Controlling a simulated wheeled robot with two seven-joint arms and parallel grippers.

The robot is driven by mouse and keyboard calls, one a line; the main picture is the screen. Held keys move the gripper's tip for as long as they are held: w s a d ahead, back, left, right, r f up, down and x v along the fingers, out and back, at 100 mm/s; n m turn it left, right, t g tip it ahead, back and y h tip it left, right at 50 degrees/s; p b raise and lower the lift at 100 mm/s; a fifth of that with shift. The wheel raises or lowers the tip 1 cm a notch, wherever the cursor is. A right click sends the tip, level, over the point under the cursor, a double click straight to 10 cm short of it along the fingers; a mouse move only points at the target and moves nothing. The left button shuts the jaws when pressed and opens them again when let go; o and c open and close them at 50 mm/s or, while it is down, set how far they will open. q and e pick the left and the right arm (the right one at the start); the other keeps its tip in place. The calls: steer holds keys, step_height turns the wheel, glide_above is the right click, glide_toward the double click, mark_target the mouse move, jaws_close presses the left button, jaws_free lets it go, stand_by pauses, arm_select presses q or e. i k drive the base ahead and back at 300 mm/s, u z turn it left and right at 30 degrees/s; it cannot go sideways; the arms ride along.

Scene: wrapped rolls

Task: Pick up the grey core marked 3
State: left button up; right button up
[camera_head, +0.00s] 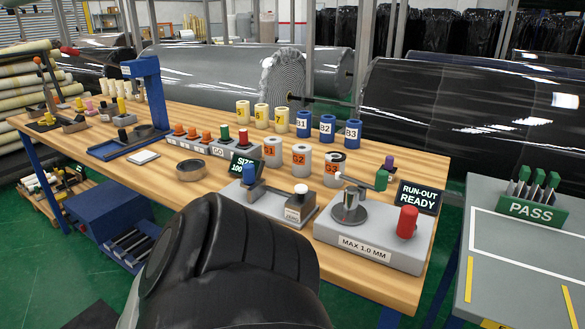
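The grey core marked G3 (334,177) stands upright on the wooden table (185,205), at the right end of a row with the grey cores G2 (301,167) and G1 (271,160). Its label is orange, and its top looks dark. A thin rod of the run-out device passes close to its right side; I cannot tell whether they touch. A large black part of my own arm fills the lower middle of the view. Neither of my grippers is in view.
Blue cores (327,131) and yellow cores (261,117) stand behind. In front are the run-out device (330,236) with a red button (407,222) and a zero block (262,203). A grey PASS table (500,268) is at right. Dark rolls (470,110) lie behind.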

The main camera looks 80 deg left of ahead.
mark_target(335, 162)
steer(key=u, duration=2.5)
